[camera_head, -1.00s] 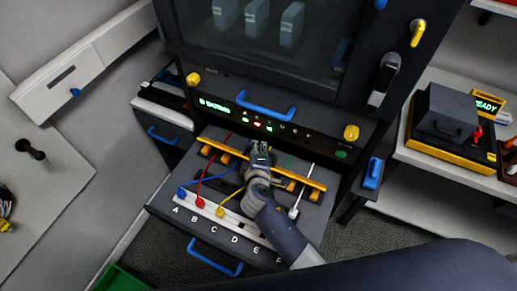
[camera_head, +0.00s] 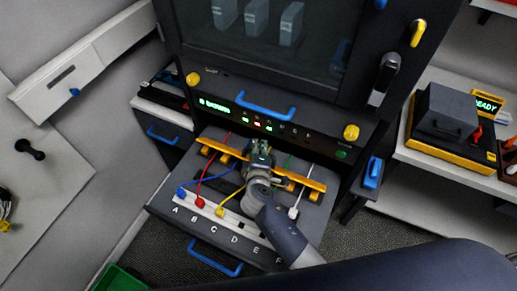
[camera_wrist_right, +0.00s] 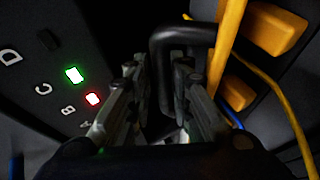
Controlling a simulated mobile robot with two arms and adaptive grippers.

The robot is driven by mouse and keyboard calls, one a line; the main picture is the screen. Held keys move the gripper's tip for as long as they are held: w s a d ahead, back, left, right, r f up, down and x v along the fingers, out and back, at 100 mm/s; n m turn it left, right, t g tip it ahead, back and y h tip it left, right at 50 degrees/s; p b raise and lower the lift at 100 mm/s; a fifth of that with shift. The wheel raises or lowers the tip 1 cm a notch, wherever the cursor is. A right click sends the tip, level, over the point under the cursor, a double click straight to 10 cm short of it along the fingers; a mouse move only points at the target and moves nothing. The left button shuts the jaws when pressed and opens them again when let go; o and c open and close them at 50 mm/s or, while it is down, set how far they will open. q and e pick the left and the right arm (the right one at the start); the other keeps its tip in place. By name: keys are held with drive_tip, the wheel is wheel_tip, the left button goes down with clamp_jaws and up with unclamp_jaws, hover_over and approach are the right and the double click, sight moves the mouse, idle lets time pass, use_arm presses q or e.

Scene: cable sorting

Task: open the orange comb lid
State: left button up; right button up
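The orange comb lid (camera_head: 221,147) is a long, thin bar lying across the pulled-out drawer, over the cables. Its middle is hidden behind my right gripper; it also shows as an upright bar in the right wrist view (camera_wrist_right: 228,45). A black loop handle (camera_wrist_right: 181,33) stands beside the bar in that view. My right gripper (camera_wrist_right: 161,75) has its fingers close together on both sides of one leg of the handle. It also shows over the middle of the lid in the head view (camera_head: 258,150). My left gripper is not in view.
The drawer (camera_head: 187,228) holds blue, red (camera_head: 200,203), yellow (camera_head: 220,212) and white plugs by a lettered strip, and has a blue front handle (camera_head: 215,262). Orange blocks (camera_wrist_right: 276,28) sit beside the lid. The cabinet panel with lit indicators (camera_head: 257,124) stands close behind my gripper.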

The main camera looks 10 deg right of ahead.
drive_tip(key=shift+s, duration=0.1)
drive_tip(key=v, duration=1.2)
